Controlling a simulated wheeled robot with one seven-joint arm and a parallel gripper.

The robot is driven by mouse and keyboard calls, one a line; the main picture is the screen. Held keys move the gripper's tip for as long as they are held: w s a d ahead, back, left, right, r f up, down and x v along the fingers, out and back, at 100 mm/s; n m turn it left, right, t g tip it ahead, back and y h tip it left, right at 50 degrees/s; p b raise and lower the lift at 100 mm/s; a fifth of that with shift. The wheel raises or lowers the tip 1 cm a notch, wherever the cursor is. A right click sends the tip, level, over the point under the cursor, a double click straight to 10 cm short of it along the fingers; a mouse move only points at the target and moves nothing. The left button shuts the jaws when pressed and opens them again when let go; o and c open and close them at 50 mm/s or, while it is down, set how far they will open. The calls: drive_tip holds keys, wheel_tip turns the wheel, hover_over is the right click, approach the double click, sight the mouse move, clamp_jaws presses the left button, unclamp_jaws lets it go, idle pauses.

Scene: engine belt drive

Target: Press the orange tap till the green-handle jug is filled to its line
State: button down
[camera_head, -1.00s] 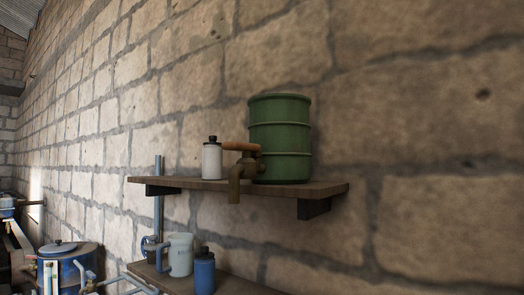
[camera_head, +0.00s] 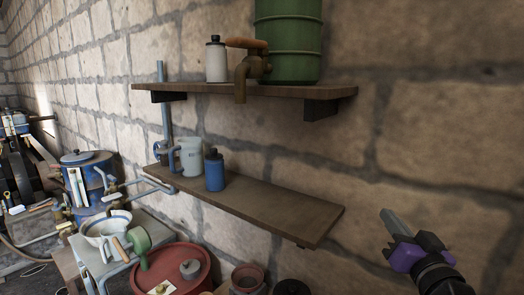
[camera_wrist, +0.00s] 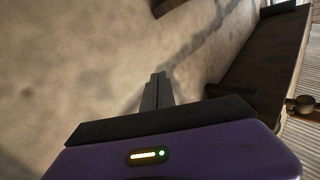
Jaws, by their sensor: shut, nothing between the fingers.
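The tap (camera_head: 241,70) is brass with an orange handle (camera_head: 246,43) and a downturned spout. It is on the front of a green drum (camera_head: 288,40) on the upper shelf. A pale jug (camera_head: 191,158) stands on the lower shelf, left of and below the spout; its handle looks grey-blue. I cannot make out a green handle or a fill line. My gripper (camera_head: 390,218) is at the lower right, in front of the wall, well apart from tap and jug. In the wrist view its fingers (camera_wrist: 157,88) are together, with nothing between them.
The upper shelf (camera_head: 200,88) also holds a white bottle (camera_head: 216,62). The lower shelf (camera_head: 265,203) holds a blue bottle (camera_head: 214,172) and is bare on its right. A red drum (camera_head: 172,270) and a green-and-orange item (camera_head: 138,240) are below. The wall at right is clear.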

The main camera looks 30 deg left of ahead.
drive_tip(key=a+r+n+g+y, duration=0.15)
drive_tip(key=a+r, duration=0.25)
drive_tip(key=r, duration=0.6)
drive_tip(key=a+r+n+g+y, duration=0.1)
drive_tip(key=a+r+n+y, duration=0.15)
drive_tip(key=r, duration=0.75)
drive_tip(key=a+r+n+g+y, duration=0.15)
drive_tip(key=a+r, duration=0.25)
drive_tip(key=r, duration=0.6)
drive_tip(key=s+a+r+n+g, duration=0.2)
drive_tip(key=s+r+n+g, duration=0.2)
drive_tip(key=s+r, duration=0.3)
drive_tip(key=s+a+r+n+g+h+p, duration=0.1)
drive_tip(key=s+a+r+n+g, duration=0.2)
drive_tip(key=s+r+g, duration=0.4)
drive_tip(key=shift+s+a+n, duration=0.35)
drive_tip(key=shift+s+n, duration=0.15)
drive_tip(key=shift+n, duration=0.15)
drive_tip(key=p, duration=0.4)
hover_over(247, 44)
drive_tip(key=shift+w+f, duration=0.2)
drive_tip(key=shift+f, duration=0.85)
drive_tip(key=shift+d+f, duration=0.2)
drive_tip(key=shift+f, duration=1.9)
